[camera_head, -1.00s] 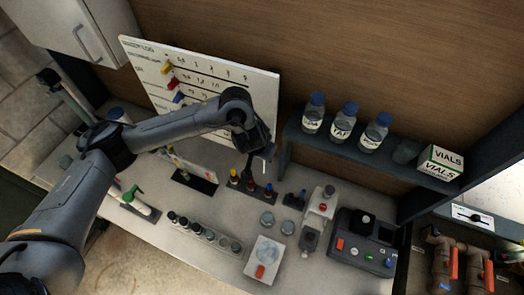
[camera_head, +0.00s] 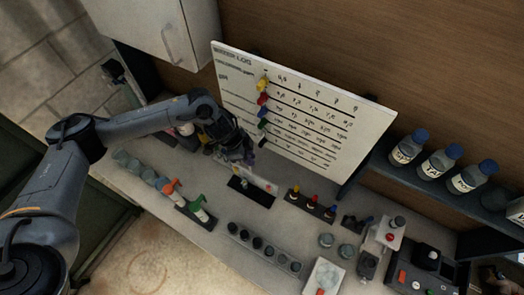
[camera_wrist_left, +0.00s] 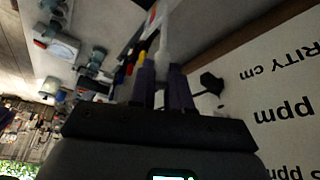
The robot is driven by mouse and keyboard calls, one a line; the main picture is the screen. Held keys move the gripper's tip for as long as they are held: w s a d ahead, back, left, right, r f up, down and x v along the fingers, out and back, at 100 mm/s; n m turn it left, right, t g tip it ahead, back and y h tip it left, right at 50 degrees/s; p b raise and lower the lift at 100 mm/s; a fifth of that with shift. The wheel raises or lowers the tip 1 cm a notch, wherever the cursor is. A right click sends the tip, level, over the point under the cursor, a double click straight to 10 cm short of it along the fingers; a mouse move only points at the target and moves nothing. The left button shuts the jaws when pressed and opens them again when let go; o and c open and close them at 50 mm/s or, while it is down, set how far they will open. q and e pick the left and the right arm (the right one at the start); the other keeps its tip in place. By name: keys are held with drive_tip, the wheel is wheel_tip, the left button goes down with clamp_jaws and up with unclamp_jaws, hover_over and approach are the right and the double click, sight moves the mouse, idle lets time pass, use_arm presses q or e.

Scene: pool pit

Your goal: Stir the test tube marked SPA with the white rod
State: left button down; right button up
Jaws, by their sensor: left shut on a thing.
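My left gripper (camera_head: 243,160) is over the back of the bench, close to the white board. In the left wrist view, its two dark fingers (camera_wrist_left: 163,90) are shut on the slim white rod (camera_wrist_left: 163,42), which points away from the wrist. Just below the gripper in the head view is a small stand (camera_head: 250,196) with a dark base and pale upright pieces, partly hidden by the gripper. I cannot read an SPA mark on anything there, nor tell whether the rod's tip is inside a tube. My right gripper is not in view.
The white chart board (camera_head: 310,115) stands close behind the gripper. A rack of coloured droppers (camera_head: 311,204) is to the right, a row of dark-capped vials (camera_head: 264,249) in front. Orange- and green-topped bottles (camera_head: 198,208) stand front left. Labelled bottles (camera_head: 438,163) fill a right shelf.

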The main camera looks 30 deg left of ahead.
use_arm(q)
drive_tip(key=shift+m, duration=0.5)
drive_tip(key=shift+s+a+f+b, duration=0.25)
drive_tip(key=shift+a+f+b, duration=0.2)
drive_tip(key=shift+f+b, duration=0.3)
drive_tip(key=shift+s+a+f+b, duration=0.25)
drive_tip(key=shift+a+f+b, duration=0.3)
drive_tip(key=shift+f, duration=0.35)
drive_tip(key=shift+s+a+f+b, duration=0.25)
drive_tip(key=shift+a+f+b, duration=0.15)
drive_tip(key=shift+f+b, duration=0.35)
drive_tip(key=shift+d+p, duration=0.1)
drive_tip(key=shift+p, duration=0.35)
drive_tip(key=shift+f, duration=0.25)
drive_tip(key=shift+f+g, duration=0.25)
drive_tip(key=shift+g, duration=0.05)
drive_tip(key=shift+f+b, duration=0.6)
drive_tip(key=shift+f, duration=0.05)
drive_tip(key=shift+f, duration=0.1)
